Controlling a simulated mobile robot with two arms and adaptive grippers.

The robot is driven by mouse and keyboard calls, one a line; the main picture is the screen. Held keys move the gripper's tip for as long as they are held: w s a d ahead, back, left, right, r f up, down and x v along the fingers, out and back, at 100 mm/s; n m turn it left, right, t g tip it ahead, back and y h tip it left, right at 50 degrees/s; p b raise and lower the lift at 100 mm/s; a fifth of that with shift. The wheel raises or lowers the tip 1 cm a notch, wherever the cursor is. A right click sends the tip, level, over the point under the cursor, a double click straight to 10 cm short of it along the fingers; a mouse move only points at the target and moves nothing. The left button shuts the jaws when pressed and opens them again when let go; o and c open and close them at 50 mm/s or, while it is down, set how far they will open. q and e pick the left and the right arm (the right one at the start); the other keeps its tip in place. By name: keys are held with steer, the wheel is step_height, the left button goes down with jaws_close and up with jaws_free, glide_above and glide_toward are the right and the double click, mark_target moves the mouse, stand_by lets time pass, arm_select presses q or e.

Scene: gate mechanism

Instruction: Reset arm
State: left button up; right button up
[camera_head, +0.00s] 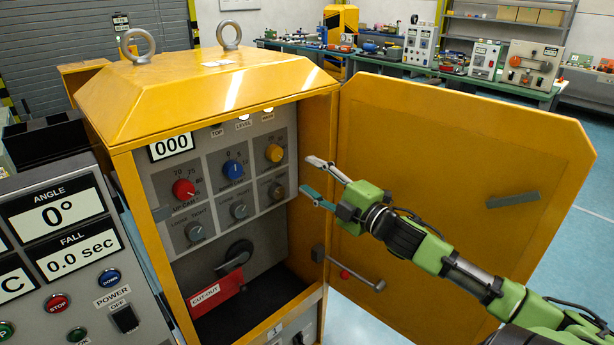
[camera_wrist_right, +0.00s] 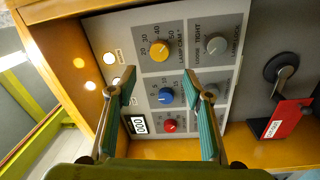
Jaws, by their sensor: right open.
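My right gripper (camera_head: 319,180) is open and empty in front of the open yellow cabinet (camera_head: 205,85), near the right side of its grey control panel. In the right wrist view, its two green-padded fingers (camera_wrist_right: 165,85) stand apart, facing the panel (camera_wrist_right: 190,55). The panel carries a red knob (camera_head: 184,189), a blue knob (camera_head: 233,169) and a yellow knob (camera_head: 274,153), with grey lock knobs below them. No contact with the panel shows. My left gripper is not in view.
The yellow cabinet door (camera_head: 450,190) stands open behind my right arm. A grey console (camera_head: 75,250) showing 0° and 0.0 sec stands at left. Workbenches are at the back.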

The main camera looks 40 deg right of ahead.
steer(key=s+a+f+m+g+h, duration=0.1)
steer(key=s+a+f+m+g, duration=0.25)
steer(key=f, duration=0.45)
steer(key=s+a+f+m+g+h, duration=0.1)
steer(key=s+a+f+m+g, duration=0.2)
steer(key=f, duration=0.4)
steer(key=s+a+f+m+g+h, duration=0.1)
steer(key=s+a+f+m, duration=0.15)
steer(key=s+f, duration=0.4)
steer(key=s+a+f+m+g+y, duration=0.1)
steer(key=s+a+f+m+g, duration=0.25)
steer(key=s+a, duration=0.5)
steer(key=s+a+f+m+g+y, duration=0.1)
steer(key=s+a+f+m+g, duration=0.1)
steer(key=s+a+f+g, duration=0.45)
steer(key=s+f+b, duration=0.1)
steer(key=s+f, duration=0.1)
steer(key=f, duration=1.2)
steer(key=s+f+b, duration=0.1)
steer(key=s+f, duration=0.1)
steer(key=f, duration=1.1)
steer(key=s+d+f+b, duration=0.1)
steer(key=s+f, duration=0.7)
steer(key=f, duration=0.1)
steer(key=s+d+f+b, duration=0.1)
steer(key=s+d+f, duration=0.1)
steer(key=s+f, duration=0.7)
steer(key=shift+d+f, duration=0.25)
steer(key=shift+f, duration=0.15)
